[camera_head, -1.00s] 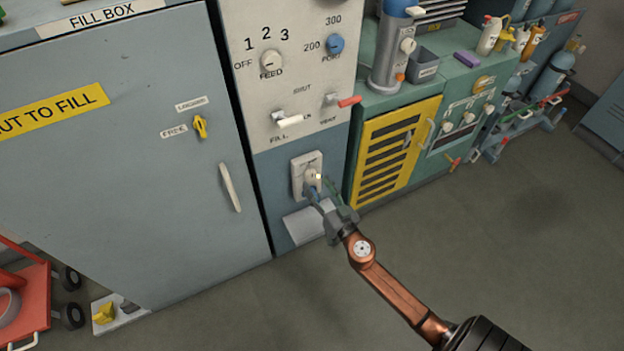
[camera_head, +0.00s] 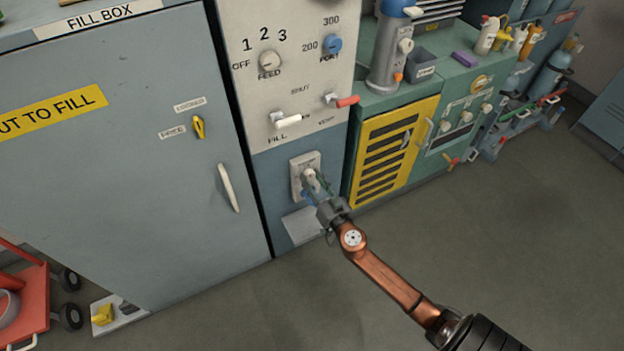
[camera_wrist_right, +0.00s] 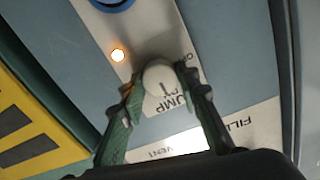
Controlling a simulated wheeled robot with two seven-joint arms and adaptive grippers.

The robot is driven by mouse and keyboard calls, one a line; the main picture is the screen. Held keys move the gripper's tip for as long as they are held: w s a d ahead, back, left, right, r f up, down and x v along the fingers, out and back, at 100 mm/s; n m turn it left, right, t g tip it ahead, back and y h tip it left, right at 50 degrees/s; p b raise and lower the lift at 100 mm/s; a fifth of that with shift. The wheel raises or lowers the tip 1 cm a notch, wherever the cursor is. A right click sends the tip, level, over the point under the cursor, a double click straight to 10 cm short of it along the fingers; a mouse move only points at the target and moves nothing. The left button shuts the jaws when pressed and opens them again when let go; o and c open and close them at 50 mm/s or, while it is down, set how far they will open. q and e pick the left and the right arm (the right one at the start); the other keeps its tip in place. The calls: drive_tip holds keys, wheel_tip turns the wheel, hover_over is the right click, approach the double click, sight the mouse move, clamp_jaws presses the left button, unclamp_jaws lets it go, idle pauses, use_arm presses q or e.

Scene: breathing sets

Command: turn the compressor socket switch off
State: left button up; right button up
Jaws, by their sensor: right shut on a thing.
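The socket switch is a pale round knob (camera_head: 309,175) with a dark pointer line, on a white socket plate (camera_head: 298,190) low on the blue-grey panel. It also shows in the right wrist view (camera_wrist_right: 160,84), beside a glowing orange lamp (camera_wrist_right: 117,55) and lettering that looks like "PUMP", partly covered. My right gripper (camera_head: 317,188) reaches the plate from the lower right. In the wrist view its green fingers (camera_wrist_right: 158,90) are on either side of the knob, shut on it. The knob's far side is hidden. My left gripper is not in view.
Above the socket are a white fill lever (camera_head: 288,121), a red-tipped lever (camera_head: 347,101) and a feed knob (camera_head: 269,61). The grey fill box door (camera_head: 110,180) stands left, a yellow-grilled cabinet (camera_head: 393,150) right. The floor (camera_head: 480,240) in front is clear.

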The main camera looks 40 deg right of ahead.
drive_tip(key=c, duration=0.4)
